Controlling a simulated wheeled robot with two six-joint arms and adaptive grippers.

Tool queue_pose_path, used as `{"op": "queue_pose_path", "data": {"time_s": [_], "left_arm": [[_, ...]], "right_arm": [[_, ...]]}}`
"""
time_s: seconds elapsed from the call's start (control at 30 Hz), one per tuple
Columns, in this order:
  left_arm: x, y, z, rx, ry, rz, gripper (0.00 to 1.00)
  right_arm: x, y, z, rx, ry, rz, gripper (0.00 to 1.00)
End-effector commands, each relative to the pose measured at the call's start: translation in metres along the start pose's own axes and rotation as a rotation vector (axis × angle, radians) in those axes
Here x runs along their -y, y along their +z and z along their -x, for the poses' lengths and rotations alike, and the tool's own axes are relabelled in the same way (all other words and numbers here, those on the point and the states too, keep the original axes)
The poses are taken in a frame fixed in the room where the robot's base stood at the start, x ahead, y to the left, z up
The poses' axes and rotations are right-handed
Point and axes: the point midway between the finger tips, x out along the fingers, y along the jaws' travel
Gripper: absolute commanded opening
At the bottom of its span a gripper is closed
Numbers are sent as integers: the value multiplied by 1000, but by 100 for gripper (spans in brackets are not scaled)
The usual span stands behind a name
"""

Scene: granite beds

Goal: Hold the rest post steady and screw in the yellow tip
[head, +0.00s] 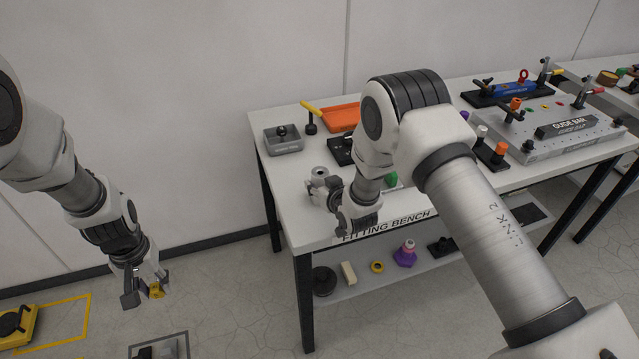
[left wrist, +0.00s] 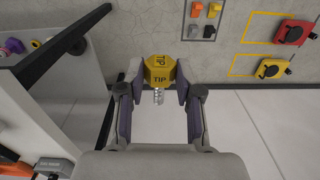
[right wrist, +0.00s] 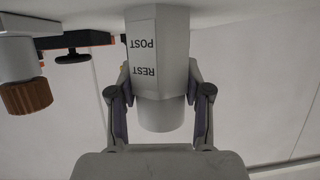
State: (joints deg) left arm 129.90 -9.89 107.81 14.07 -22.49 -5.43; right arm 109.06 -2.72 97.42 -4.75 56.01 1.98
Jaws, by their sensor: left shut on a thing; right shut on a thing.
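The yellow tip (left wrist: 159,72), marked TIP, is a block with a pale threaded stud. My left gripper (left wrist: 159,88) is shut on it; in the head view this gripper (head: 146,290) hangs left of the bench, over the floor, with the yellow tip (head: 156,291) between its fingers. In the head view the right gripper (head: 345,205) is at the bench's front left, and my arm partly hides that spot. Tip and post are far apart.
Yellow-outlined floor spots (head: 60,320) lie at the lower left.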

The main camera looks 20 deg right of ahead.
Motion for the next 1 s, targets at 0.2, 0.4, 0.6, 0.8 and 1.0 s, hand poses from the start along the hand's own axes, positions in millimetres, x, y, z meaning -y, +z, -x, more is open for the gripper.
{"op": "queue_pose_path", "data": {"time_s": [0.2,0.4,0.6,0.8,1.0], "left_arm": [[0,0,0,0,0,0,0],[0,0,0,0,0,0,0],[-12,-13,-4,39,2,84,0],[-61,-55,-16,215,46,400,0],[-122,-94,-18,446,175,737,0]], "right_arm": [[0,1,0,2,0,0,7],[0,1,0,2,0,0,7],[0,1,0,2,0,0,7],[0,0,0,1,0,0,7],[0,1,0,1,0,0,7]]}}
